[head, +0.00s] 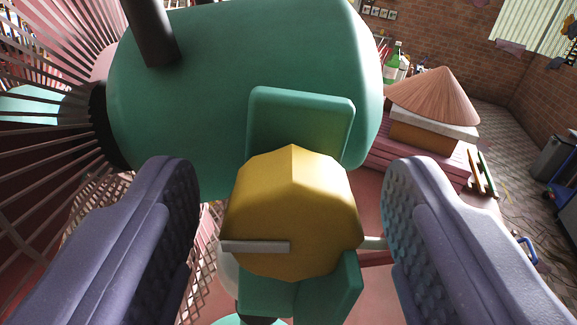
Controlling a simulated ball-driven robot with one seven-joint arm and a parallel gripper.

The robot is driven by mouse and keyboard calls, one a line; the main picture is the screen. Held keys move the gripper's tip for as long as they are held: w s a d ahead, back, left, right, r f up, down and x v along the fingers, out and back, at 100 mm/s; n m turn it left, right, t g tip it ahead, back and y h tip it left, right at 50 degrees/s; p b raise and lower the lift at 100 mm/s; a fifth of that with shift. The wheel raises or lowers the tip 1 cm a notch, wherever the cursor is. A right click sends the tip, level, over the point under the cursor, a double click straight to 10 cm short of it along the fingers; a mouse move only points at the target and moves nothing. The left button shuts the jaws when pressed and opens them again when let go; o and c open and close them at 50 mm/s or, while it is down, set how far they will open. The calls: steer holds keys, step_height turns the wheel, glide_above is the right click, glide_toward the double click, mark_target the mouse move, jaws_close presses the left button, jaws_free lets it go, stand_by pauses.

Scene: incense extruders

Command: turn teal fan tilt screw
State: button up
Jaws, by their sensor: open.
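The teal fan's rounded motor housing (235,75) fills the upper middle of the view, with its wire cage (50,150) at the left. A teal bracket (300,110) comes down from the housing. The tilt screw is a faceted yellow knob (295,200) in front of that bracket, with a pale bar (255,246) across its lower left face. My gripper (290,205) is open, with one purple ridged finger on each side of the knob. Gaps show between the knob and both fingers. Part of the fan stand below is hidden.
A grey bin (553,158) is at the far right on the tiled floor. The fan's cage is close on the left.

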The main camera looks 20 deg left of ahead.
steer(key=c, duration=1)
steer(key=shift+c, duration=0.2)
steer(key=shift+m, duration=0.4)
steer(key=m+b, duration=0.1)
steer(key=m, duration=0.2)
steer(key=shift+d+m, duration=0.1)
steer(key=shift+m, duration=0.3)
steer(key=m, duration=0.4)
steer(key=m+p, duration=0.1)
steer(key=m, duration=0.4)
steer(key=shift+d+m, duration=0.1)
steer(key=shift+m, duration=0.3)
steer(key=m+p, duration=0.1)
steer(key=m, duration=0.3)
steer(key=shift+w+f, duration=0.1)
steer(key=shift+f, duration=0.05)
steer(key=shift+m, duration=0.3)
